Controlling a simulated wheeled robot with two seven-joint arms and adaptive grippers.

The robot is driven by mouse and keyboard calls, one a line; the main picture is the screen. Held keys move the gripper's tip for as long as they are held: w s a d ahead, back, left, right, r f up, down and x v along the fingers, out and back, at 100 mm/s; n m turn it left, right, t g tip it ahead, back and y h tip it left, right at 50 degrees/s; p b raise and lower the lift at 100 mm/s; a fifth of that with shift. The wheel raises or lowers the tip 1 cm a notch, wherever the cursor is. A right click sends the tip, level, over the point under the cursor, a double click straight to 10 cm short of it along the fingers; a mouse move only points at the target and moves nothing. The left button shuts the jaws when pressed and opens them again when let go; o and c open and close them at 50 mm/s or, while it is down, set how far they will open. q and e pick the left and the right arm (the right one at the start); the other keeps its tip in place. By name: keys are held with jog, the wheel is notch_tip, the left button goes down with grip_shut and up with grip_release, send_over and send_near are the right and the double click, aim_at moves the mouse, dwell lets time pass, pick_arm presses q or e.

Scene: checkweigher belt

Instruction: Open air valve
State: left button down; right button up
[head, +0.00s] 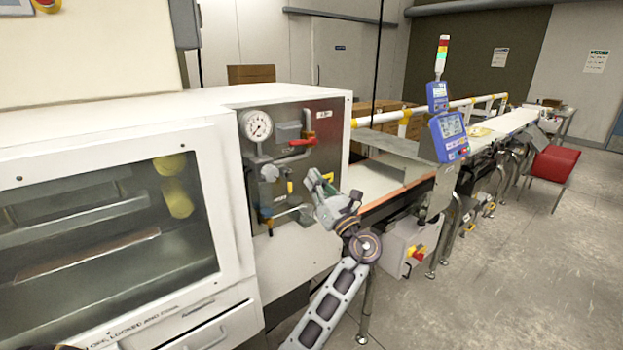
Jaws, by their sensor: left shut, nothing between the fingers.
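A steel panel (325,128) on the side of the white machine carries the air fittings. A valve with a red lever (301,142) sits on a grey pipe at its upper right, the lever lying roughly level. No label that I can read tells which is the air valve. My left gripper (312,178) is shut and empty, in front of the panel's lower right, below the red lever and apart from it in the picture. My right gripper is not in view.
A round pressure gauge (257,125) is at the panel's upper left. The white machine with its window (110,225) fills the left. A conveyor belt (369,182) with a blue display (449,134) runs off to the right. Open grey floor (520,270) lies at the lower right.

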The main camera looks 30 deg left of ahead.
aim_at(302, 142)
pick_arm(q)
jog(key=shift+p+x, duration=0.35)
jog(key=shift+x, duration=4.1)
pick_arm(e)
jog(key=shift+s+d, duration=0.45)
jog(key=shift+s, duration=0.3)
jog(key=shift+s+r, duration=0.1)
pick_arm(q)
jog(key=shift+s+r+m+t+p, duration=0.15)
jog(key=shift+m+t+p, duration=0.25)
jog(key=shift+m+p, duration=0.55)
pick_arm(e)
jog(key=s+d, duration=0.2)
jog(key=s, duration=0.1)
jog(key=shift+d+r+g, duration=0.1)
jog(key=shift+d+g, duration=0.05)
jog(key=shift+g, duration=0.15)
pick_arm(q)
jog(key=shift+r+m+h+p, duration=0.1)
jog(key=shift+m+h+p, duration=0.2)
jog(key=shift+p, duration=0.25)
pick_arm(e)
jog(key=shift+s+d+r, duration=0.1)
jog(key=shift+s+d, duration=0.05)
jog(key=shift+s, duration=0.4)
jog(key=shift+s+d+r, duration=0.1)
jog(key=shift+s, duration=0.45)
